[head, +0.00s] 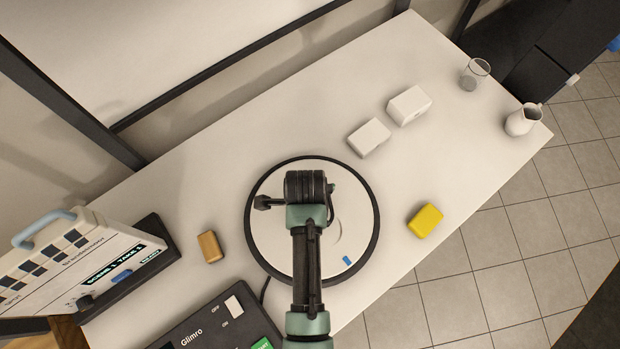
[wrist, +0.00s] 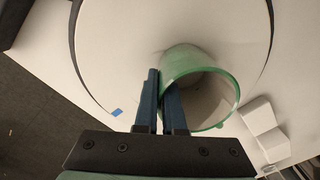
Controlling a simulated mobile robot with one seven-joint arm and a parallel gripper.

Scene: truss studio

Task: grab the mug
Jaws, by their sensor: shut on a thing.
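A green mug (wrist: 222,78) shows in the wrist view, its open rim toward the camera and its inside grey. My gripper (wrist: 161,82) is shut on the mug's wall, with one blue finger inside the rim and the other outside. The mug is over a round white disc with a black rim (head: 268,225); I cannot tell whether it touches the disc. No mug handle is clearly visible.
On the white table (head: 440,150) are a yellow block (head: 425,221), a tan block (head: 209,247), two white boxes (head: 408,105), a glass (head: 474,74) and a white jug (head: 522,120). A clapperboard-like device (head: 80,265) and dark switch panel (head: 215,328) stand left.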

